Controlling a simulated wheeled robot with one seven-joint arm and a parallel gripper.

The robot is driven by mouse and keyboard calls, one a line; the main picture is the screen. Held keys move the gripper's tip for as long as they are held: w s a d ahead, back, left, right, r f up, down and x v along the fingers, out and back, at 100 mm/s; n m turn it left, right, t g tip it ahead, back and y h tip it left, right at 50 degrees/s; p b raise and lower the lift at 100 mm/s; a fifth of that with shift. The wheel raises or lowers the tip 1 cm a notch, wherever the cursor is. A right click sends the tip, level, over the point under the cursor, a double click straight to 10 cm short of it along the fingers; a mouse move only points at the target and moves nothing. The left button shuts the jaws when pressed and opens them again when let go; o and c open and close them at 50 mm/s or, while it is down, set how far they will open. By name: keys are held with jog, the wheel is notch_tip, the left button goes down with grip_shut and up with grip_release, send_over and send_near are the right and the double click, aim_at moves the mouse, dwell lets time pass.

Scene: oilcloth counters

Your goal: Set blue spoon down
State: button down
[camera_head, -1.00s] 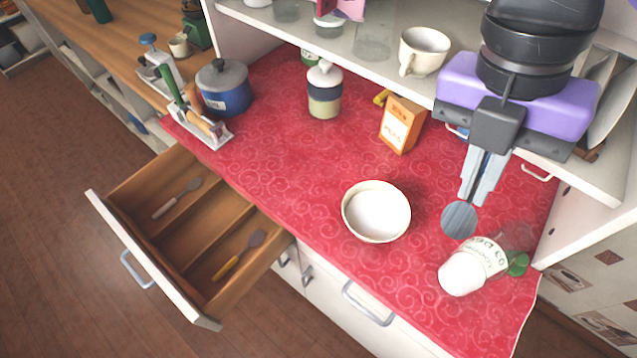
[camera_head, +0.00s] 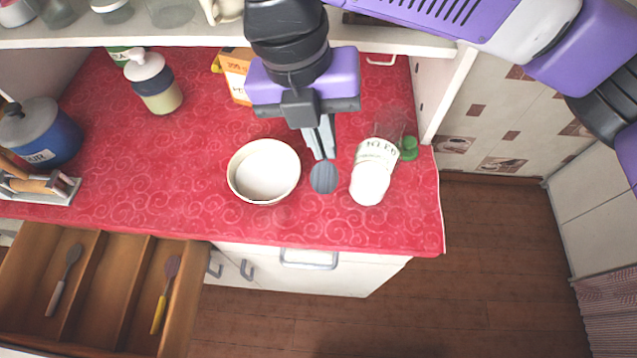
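A spoon with a round blue-grey head (camera_head: 323,177) extends from my gripper (camera_head: 320,143), which looks shut on its handle. The handle is hidden by the fingers.
An open drawer (camera_head: 104,290) at lower left holds two utensils. An orange box (camera_head: 237,75) stands behind. The front middle counter is clear.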

aim_at(325, 199)
notch_tip(325, 199, down, 14)
jog(key=shift+r+p, duration=0.2)
jog(key=shift+p, duration=0.2)
jog(key=shift+f, duration=0.15)
jog(key=c, duration=1.6)
grip_release()
jog(key=r, duration=0.4)
jog(key=a+r+b, duration=0.1)
jog(key=r, duration=0.3)
jog(key=a+r, duration=0.1)
jog(key=r, duration=0.3)
jog(key=shift+a+r, duration=0.1)
jog(key=shift+a, duration=0.05)
